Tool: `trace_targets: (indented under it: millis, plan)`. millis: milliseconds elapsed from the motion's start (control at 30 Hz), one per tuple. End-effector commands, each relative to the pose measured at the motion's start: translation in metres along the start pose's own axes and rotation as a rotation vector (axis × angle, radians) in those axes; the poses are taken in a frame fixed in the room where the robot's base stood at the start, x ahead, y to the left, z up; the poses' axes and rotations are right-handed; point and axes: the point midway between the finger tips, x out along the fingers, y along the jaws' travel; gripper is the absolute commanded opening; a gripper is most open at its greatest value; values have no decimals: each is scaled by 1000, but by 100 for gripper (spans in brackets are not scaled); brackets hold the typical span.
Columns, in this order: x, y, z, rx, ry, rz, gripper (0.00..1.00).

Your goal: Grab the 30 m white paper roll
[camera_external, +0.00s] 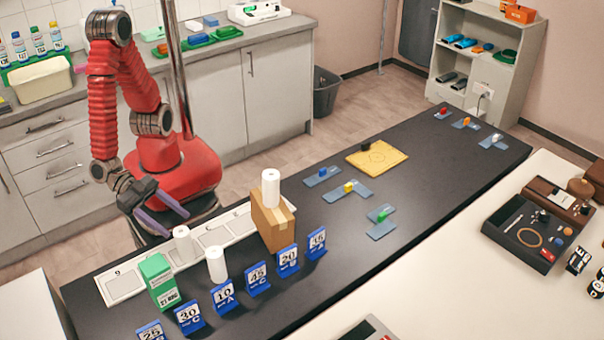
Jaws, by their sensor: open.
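Three white paper rolls stand upright. One roll (271,188) is on top of a cardboard box (280,228). Another roll (183,244) is on the white numbered strip (125,284), and a third roll (216,264) stands on the black table in front of the strip. I see no length marking on any roll, so I cannot tell which is 30 m. A blue card reading 30 C (188,317) stands in the front row. My gripper (177,224) is open and empty, just behind and left of the roll on the strip, apart from it.
A green box (158,279) stands left of the rolls. Several blue number cards, such as 10 A (223,297) and 45 (257,279), line the front. A yellow board (377,158) and small coloured blocks on blue-grey plates lie farther right. The black table between them has free room.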

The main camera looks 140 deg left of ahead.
Motion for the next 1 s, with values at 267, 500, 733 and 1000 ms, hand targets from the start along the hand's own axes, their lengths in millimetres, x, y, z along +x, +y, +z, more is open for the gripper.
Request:
trace_targets:
  millis: [267,500,733,1000]
  plan:
    - [18,0,44,4,-1,-2,59]
    - [22,0,54,0,0,0,59]
    - [22,0,54,0,0,0,59]
    - [37,0,53,-2,1,-2,59]
